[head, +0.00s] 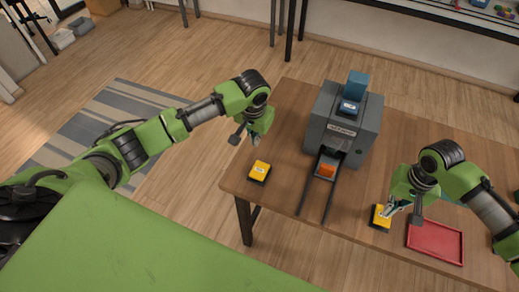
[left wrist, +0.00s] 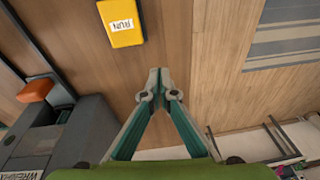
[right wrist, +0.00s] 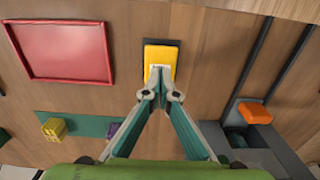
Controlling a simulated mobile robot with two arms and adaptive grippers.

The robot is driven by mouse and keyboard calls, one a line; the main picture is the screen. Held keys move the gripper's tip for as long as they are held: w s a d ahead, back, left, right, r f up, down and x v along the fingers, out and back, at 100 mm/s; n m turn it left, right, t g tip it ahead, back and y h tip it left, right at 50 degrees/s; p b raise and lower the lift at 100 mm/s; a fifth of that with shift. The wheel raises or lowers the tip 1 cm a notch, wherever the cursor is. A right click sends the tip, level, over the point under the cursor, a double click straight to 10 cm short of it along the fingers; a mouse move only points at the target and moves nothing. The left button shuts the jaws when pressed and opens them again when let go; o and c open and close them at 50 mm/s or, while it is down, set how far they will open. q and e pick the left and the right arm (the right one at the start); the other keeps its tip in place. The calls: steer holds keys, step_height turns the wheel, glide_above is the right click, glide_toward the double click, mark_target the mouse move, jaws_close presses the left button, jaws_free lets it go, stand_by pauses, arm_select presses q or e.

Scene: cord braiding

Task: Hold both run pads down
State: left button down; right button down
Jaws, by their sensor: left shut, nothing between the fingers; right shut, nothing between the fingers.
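The left run pad (head: 260,171), yellow on a dark base, lies near the table's left edge. It also shows in the left wrist view (left wrist: 121,22) with a "RUN" label. My left gripper (head: 254,140) is shut and empty, above the table and beside this pad, apart from it. The right run pad (head: 380,217) lies near the front edge, left of the red tray. My right gripper (head: 391,208) is shut and empty, its tips over this pad. In the right wrist view the tips overlap the yellow top (right wrist: 161,55); I cannot tell whether it is pressed.
A grey machine (head: 352,131) stands between the pads, with a blue block (head: 356,85) on top. An orange block (head: 327,170) sits at its outlet, above two dark rails reaching the front edge. A red tray (right wrist: 64,20) and a green mat (right wrist: 85,126) with small blocks lie nearby.

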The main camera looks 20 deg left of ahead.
arm_select(q)
step_height(320, 180, up, 3)
steer(key=g, duration=0.2)
glide_above(259, 170)
steer(key=shift+n+h, duration=0.3)
steer(key=shift+h, duration=0.1)
steer(key=shift+f, duration=3.45)
steer(key=shift+f, duration=0.1)
steer(key=shift+d+f, duration=0.1)
steer(key=shift+f, duration=0.75)
arm_select(e)
steer(key=shift+f, duration=0.85)
